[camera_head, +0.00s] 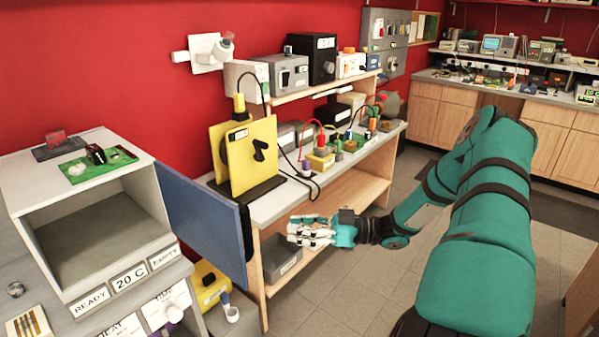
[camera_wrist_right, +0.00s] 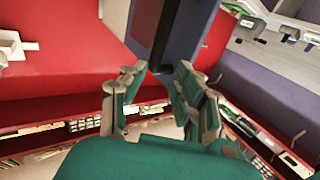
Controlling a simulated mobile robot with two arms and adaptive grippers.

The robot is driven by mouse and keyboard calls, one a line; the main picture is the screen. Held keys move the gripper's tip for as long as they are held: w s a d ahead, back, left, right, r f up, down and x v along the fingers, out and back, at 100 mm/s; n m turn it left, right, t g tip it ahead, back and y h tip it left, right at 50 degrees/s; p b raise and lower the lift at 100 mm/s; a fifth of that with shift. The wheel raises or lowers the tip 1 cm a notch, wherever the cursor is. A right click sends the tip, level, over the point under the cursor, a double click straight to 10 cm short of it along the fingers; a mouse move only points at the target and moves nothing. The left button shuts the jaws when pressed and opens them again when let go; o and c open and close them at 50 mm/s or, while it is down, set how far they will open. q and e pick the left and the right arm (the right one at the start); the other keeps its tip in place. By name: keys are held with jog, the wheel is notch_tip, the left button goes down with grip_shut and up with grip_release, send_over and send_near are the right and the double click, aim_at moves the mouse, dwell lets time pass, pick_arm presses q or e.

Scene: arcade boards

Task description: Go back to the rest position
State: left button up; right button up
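My right gripper (camera_head: 308,232) is at the end of the teal arm that comes in from the right, in front of the workbench shelves. In the right wrist view its fingers (camera_wrist_right: 160,72) are spread apart with nothing between their tips. The blue door (camera_head: 203,218) of the white box stands open to the left of the gripper, with a visible gap between them in the head view. The blue panel also shows beyond the fingers in the right wrist view (camera_wrist_right: 185,30), with a dark handle-like strip. My left gripper is not in view.
The white box (camera_head: 75,208) has an empty-looking interior and labels reading READY, 20 C and EMPTY. A yellow panel device (camera_head: 243,150) and cabled parts stand on the workbench (camera_head: 283,201). A grey bin (camera_head: 282,262) sits below. Grey floor (camera_head: 345,285) is clear beneath the arm.

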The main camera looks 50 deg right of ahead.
dwell(0.4)
jog(key=s+f+m+g+h, duration=0.1)
jog(key=s+f+g+h, duration=0.2)
jog(key=f, duration=1.7)
jog(key=s+f+m+g+h, duration=0.1)
jog(key=s+f+h, duration=0.3)
jog(key=f, duration=1.6)
jog(key=s+a+f+m+g+h, duration=0.1)
jog(key=s+a+f+g, duration=0.1)
jog(key=s+a+f, duration=0.4)
jog(key=s+a+f+m+g+h, duration=0.15)
jog(key=s+f, duration=0.25)
jog(key=f, duration=0.4)
jog(key=s+a+f+g, duration=0.3)
jog(key=s+a+f, duration=0.1)
jog(key=s+a, duration=0.4)
jog(key=s+a+f+g, duration=0.4)
jog(key=s+a, duration=0.4)
jog(key=a, duration=0.2)
jog(key=shift+s+a+f+n, duration=0.25)
jog(key=shift+s+f+n, duration=0.1)
jog(key=shift+f, duration=0.25)
